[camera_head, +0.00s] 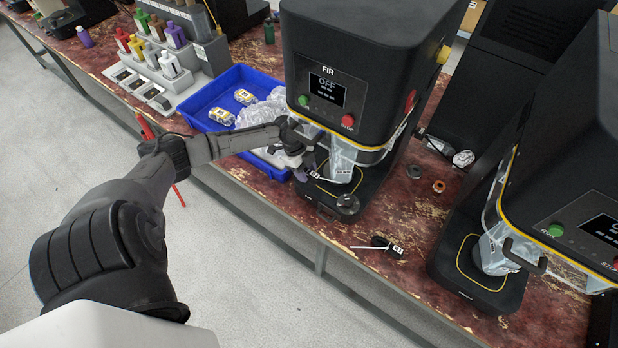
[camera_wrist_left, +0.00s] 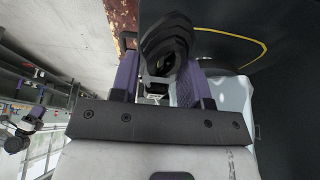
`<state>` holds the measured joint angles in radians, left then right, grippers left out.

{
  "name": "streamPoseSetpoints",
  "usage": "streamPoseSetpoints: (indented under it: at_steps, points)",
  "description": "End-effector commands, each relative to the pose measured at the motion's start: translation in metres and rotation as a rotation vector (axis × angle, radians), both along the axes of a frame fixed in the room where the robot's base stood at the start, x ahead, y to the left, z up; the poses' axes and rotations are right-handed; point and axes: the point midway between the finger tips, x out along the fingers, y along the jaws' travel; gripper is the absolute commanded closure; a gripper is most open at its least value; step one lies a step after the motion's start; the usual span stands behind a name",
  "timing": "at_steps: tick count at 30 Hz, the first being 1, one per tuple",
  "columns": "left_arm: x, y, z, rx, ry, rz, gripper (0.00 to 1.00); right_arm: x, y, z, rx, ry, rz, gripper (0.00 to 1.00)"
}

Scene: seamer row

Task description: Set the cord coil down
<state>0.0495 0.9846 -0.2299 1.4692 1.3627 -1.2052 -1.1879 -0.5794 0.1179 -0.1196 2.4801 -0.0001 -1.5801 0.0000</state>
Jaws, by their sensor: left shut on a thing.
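My left gripper (camera_head: 306,172) reaches in from the left to the front of the seamer marked FIR (camera_head: 345,75). It is shut on the cord coil. In the left wrist view the coil is a black, ridged bundle (camera_wrist_left: 168,42) with a small white tag, held between the purple finger pads. In the head view the coil is mostly hidden by the gripper, with a white tag showing. It is close to the seamer's black base plate (camera_head: 322,206); I cannot tell whether they touch. My right gripper is not in view.
A blue tray (camera_head: 228,92) with yellow-labelled items and clear plastic stands left of the seamer. A black tagged item (camera_head: 387,246) lies on the red bench (camera_head: 400,200). A second seamer (camera_head: 560,190) stands right.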

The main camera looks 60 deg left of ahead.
Motion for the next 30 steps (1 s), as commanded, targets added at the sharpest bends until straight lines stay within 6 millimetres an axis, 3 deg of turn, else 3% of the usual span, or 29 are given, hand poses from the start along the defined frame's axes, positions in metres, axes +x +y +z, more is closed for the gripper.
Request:
streamPoseSetpoints:
  at_steps: [5,12,19,20,27,30]
  points:
    - [0.006,-0.012,0.001,-0.002,-0.003,-0.002,0.86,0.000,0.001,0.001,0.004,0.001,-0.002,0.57]
    - [0.006,-0.011,-0.032,-0.001,0.000,0.001,0.86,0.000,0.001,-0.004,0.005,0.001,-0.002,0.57]
    - [0.005,-0.010,-0.035,0.002,0.000,0.000,0.86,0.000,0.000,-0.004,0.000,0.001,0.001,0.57]
    - [0.005,-0.010,-0.036,0.002,0.000,0.000,0.56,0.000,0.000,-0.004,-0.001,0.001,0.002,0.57]
    - [0.005,-0.010,-0.035,0.002,0.000,0.000,0.33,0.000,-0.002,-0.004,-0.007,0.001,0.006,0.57]
    - [0.005,-0.011,-0.035,0.001,0.000,0.000,0.32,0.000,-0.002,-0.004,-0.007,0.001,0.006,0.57]
